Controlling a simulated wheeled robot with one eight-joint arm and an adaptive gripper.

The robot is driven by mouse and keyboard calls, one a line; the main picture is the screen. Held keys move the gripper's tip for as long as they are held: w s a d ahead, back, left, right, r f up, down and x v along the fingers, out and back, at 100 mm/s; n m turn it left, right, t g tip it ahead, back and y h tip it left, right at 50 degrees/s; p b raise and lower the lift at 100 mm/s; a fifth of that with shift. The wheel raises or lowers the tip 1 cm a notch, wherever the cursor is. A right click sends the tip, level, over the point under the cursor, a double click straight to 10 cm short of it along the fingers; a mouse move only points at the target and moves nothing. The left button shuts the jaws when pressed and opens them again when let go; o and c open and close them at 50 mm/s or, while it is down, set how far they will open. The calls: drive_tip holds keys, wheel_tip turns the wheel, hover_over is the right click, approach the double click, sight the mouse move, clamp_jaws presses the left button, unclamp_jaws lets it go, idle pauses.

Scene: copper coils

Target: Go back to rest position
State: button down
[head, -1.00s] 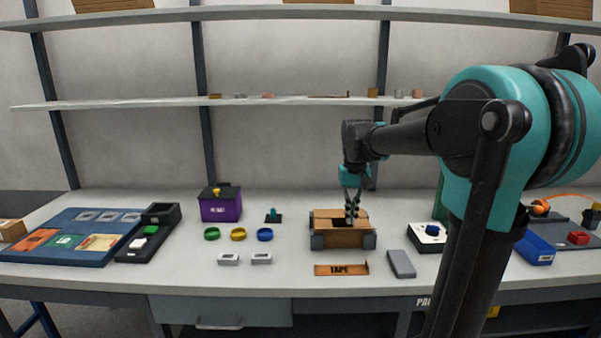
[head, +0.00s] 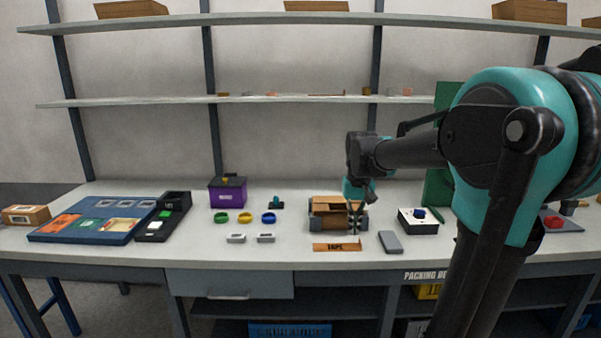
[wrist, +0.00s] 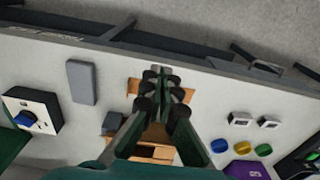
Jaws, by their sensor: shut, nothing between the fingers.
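My gripper (head: 355,212) points down at the front right part of the small brown cardboard box (head: 325,207) in the head view. Its fingers are closed together with nothing between them. In the wrist view, my gripper's fingertips (wrist: 162,72) overlap the orange-brown TAPE strip (wrist: 133,87), with the box (wrist: 153,152) partly hidden behind the fingers. I cannot tell how high the fingertips are above the table. The upper arm covers part of the right side of the head view.
The TAPE strip (head: 337,246) lies in front of the box, with a grey block (head: 390,242) beside it. A white box with a blue button (head: 418,226) stands to the right. Coloured rings and a purple box (head: 227,192) stand left. Shelves (head: 270,101) run behind.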

drive_tip(key=s+d+f+t, duration=0.3)
drive_tip(key=s+f, duration=1.4)
drive_tip(key=shift+s+d+f+t, duration=0.2)
drive_tip(key=shift+s+f+t, duration=0.05)
drive_tip(key=shift+t, duration=0.05)
drive_tip(key=shift+r, duration=0.1)
